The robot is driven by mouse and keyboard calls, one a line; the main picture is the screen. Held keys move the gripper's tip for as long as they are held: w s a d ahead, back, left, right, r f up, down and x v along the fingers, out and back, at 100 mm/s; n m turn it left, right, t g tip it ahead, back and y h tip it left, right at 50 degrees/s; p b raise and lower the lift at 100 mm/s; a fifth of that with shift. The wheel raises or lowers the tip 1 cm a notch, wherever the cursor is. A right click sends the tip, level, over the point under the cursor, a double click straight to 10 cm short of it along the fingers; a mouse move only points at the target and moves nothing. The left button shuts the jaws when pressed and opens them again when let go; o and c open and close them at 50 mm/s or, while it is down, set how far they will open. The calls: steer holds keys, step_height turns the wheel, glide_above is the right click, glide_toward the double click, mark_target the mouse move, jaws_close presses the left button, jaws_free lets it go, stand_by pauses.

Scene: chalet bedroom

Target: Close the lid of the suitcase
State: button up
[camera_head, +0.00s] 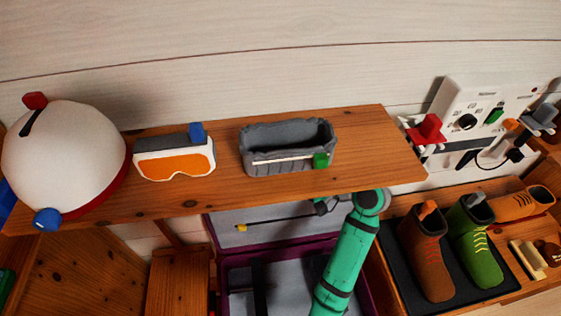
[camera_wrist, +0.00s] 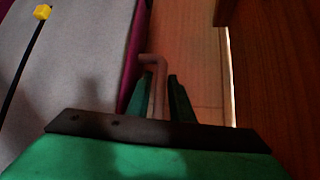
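The suitcase is open under the wooden shelf. Its purple-edged base (camera_head: 234,268) has a grey inside with dark straps. Its grey-lined lid (camera_head: 272,216) stands raised behind, with its upper part hidden by the shelf. In the wrist view the lid's grey lining (camera_wrist: 75,60) lies left, with a magenta edge. My gripper (camera_wrist: 160,80) is just right of that edge, fingers apart. A pinkish hooked piece (camera_wrist: 155,62) shows between them; contact is unclear.
The wooden shelf (camera_head: 390,157) overhangs the suitcase and carries a helmet (camera_head: 65,155), goggles (camera_head: 175,160) and a grey basket (camera_head: 287,148). Boots (camera_head: 428,258) stand on a mat at right. A wall panel (camera_head: 478,105) is at upper right.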

steer(key=shift+w+a, duration=0.1)
steer(key=shift+c, duration=0.3)
jaws_close()
